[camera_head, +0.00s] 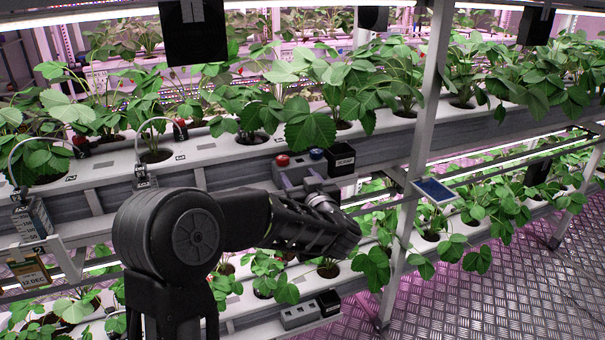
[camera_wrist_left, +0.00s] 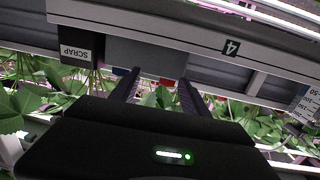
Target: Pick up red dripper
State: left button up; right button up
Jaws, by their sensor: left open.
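A red dripper (camera_head: 282,160) stands at the left of a grey holder (camera_head: 290,177) on the rack's front edge, with a blue dripper (camera_head: 316,154) to its right. In the left wrist view, a small red patch (camera_wrist_left: 166,82) shows between the fingers, close to the right one. My left gripper (camera_head: 315,184) is just in front of the holder, partly hidden by my own forearm. In the left wrist view the two fingers of the gripper (camera_wrist_left: 158,80) are apart with nothing held between them. My right gripper is out of view.
A black scrap box (camera_head: 341,159) stands right beside the holder. A grey upright post (camera_head: 425,95) rises to the right, with a small blue-white panel (camera_head: 436,190) on it. Strawberry plants crowd the upper gutter (camera_head: 220,146) behind.

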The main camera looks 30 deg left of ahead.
aim_at(285, 161)
pick_arm(q)
jog(key=shift+s+a+r+n+g+y, duration=0.25)
jog(key=shift+s+r+n+y, duration=0.1)
jog(key=shift+r, duration=0.3)
jog(key=shift+s+a+r+n+g+y, duration=0.2)
jog(key=shift+s+r+n+g+y, duration=0.1)
jog(key=shift+r, duration=0.3)
jog(key=shift+x, duration=1.35)
jog(key=x, duration=0.5)
jog(key=shift+w, duration=0.15)
jog(key=shift+c, duration=0.2)
grip_shut()
